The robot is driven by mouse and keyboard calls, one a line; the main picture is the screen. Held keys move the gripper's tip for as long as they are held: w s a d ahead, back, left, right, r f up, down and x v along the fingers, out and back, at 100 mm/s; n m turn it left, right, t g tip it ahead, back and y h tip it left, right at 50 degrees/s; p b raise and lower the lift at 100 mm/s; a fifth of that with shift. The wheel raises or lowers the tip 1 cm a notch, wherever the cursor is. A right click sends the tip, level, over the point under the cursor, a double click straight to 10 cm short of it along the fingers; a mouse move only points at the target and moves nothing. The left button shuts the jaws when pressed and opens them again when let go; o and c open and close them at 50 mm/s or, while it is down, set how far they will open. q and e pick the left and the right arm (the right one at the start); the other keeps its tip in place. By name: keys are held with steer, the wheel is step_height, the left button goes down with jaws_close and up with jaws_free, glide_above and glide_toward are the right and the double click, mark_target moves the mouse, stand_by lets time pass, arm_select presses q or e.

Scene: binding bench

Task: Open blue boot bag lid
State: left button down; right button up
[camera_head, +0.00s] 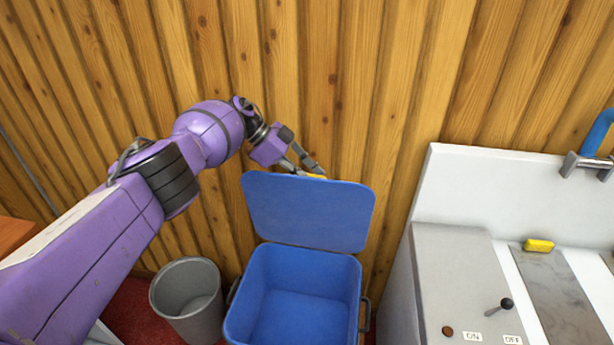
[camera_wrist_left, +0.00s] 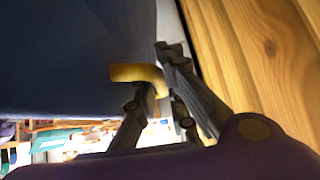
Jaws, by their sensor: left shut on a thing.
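The blue boot bag (camera_head: 292,300) is an open box, and its inside shows empty. Its blue lid (camera_head: 308,212) stands raised at the back, near the wooden wall. A small yellow handle (camera_head: 315,176) shows at the lid's top edge; it also shows in the left wrist view (camera_wrist_left: 138,73). My left gripper (camera_head: 308,171) is at that top edge, its fingers shut on the yellow handle. In the left wrist view, my left gripper (camera_wrist_left: 165,85) has the handle between its fingers, beside the dark blue lid (camera_wrist_left: 70,50). My right gripper is not in view.
A grey bin (camera_head: 186,298) stands just left of the boot bag. A grey machine (camera_head: 455,275) with a lever (camera_head: 500,308) and a yellow block (camera_head: 538,246) is on the right. The wooden wall (camera_head: 340,80) is close behind the lid.

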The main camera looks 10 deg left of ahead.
arm_select(q)
steer(key=shift+w+r, duration=0.1)
stand_by(0.3)
steer(key=c, duration=2.1)
jaws_free()
steer(key=shift+a, duration=0.1)
steer(key=v, duration=1.2)
